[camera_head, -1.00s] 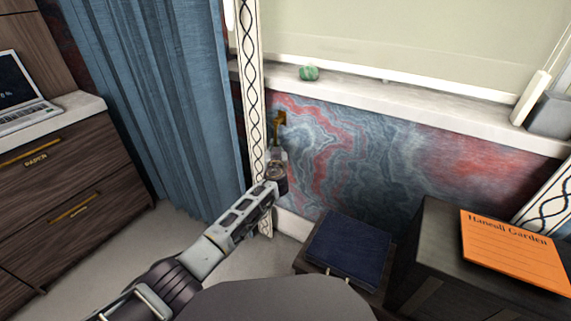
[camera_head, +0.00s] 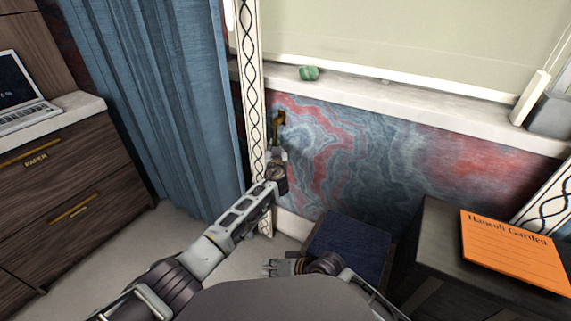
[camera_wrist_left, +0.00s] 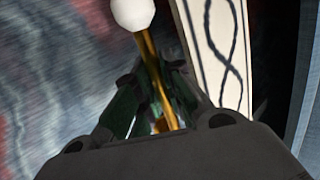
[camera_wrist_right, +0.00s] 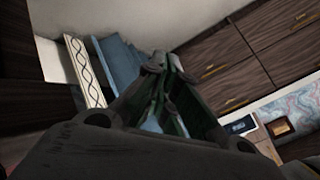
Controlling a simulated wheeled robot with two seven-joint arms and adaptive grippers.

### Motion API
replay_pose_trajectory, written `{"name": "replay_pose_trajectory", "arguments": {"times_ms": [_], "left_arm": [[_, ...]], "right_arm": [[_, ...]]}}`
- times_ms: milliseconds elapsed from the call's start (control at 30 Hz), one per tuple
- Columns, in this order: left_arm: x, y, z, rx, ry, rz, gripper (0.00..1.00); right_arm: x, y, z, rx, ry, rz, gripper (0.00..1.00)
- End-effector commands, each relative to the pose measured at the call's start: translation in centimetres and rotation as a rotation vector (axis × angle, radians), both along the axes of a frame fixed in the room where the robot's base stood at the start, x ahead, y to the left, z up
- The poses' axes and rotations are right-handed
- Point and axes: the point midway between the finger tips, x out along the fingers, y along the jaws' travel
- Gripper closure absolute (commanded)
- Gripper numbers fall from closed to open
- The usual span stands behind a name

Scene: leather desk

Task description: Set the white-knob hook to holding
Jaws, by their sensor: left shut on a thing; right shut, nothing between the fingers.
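The brass hook (camera_head: 277,124) is on the marbled wall below the window sill, beside the patterned trim strip. In the left wrist view its brass rod (camera_wrist_left: 155,65) runs between my left fingers and ends in a white knob (camera_wrist_left: 132,12) beyond them. My left gripper (camera_head: 278,152) is shut on the rod. The hook's wall mount is mostly hidden in the wrist view. My right gripper (camera_head: 270,268) is low in the head view, in front of the dark blue cushioned stool, well away from the hook. It is shut and empty; its fingers also show in the right wrist view (camera_wrist_right: 165,75).
A blue curtain (camera_head: 150,90) hangs left of the trim strip (camera_head: 252,90). A green object (camera_head: 309,73) sits on the sill (camera_head: 400,98). A blue-topped stool (camera_head: 350,245) and a dark cabinet with an orange sheet (camera_head: 510,250) stand at the right. A drawer unit (camera_head: 70,190) stands at left.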

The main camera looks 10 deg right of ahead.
Motion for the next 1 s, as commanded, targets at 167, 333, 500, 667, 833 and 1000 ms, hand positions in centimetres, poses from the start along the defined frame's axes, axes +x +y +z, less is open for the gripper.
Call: {"name": "replay_pose_trajectory", "arguments": {"times_ms": [167,333,500,667,833,1000], "left_arm": [[0.0,0.1,-0.1,0.000,0.001,0.002,1.00],[0.0,0.1,-0.1,0.000,0.001,0.002,1.00],[0.0,0.1,-0.1,0.000,0.001,0.002,1.00],[0.0,0.1,-0.1,0.000,0.001,0.002,1.00],[0.0,0.1,-0.1,0.000,0.001,0.002,1.00],[0.0,0.1,-0.1,0.000,0.001,0.002,1.00]], "right_arm": [[5.6,-0.7,3.6,0.077,0.027,-0.121,1.00],[11.5,-2.4,5.9,0.228,0.056,-0.290,1.00],[17.0,-4.7,8.1,0.410,0.088,-0.465,1.00],[21.6,-7.2,9.8,0.592,0.125,-0.618,1.00],[25.6,-10.1,11.2,0.788,0.170,-0.767,1.00],[28.4,-12.1,12.0,0.940,0.208,-0.869,1.00]]}}
